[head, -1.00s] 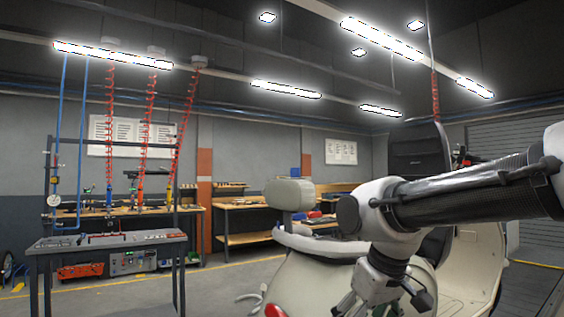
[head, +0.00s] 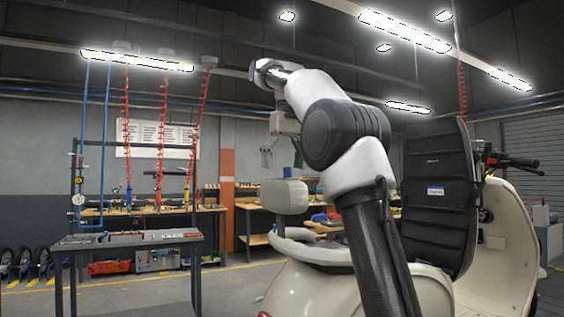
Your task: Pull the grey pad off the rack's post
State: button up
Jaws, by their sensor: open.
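The grey pad (head: 284,196) is a rounded, upright cushion above the rear of a cream scooter. It stands over the pale rack (head: 308,246) behind the seat. Nothing is between the fingers.
A metal workbench (head: 130,240) with tools stands at left, and a wooden bench (head: 250,240) lies behind the pad. Open floor shows between workbench and scooter.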

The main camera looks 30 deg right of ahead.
aim_at(281, 187)
jog(key=shift+w+r, duration=0.15)
jog(key=shift+w, duration=0.45)
jog(key=shift+w+f, duration=0.25)
jog(key=shift+f, duration=1.65)
jog(key=shift+w+f, duration=0.2)
jog(key=shift+f, duration=1.65)
jog(key=c, duration=1.2)
jog(key=o, duration=0.4)
jog(key=shift+c, duration=0.2)
jog(key=shift+r, duration=0.1)
jog(key=shift+c, duration=1.3)
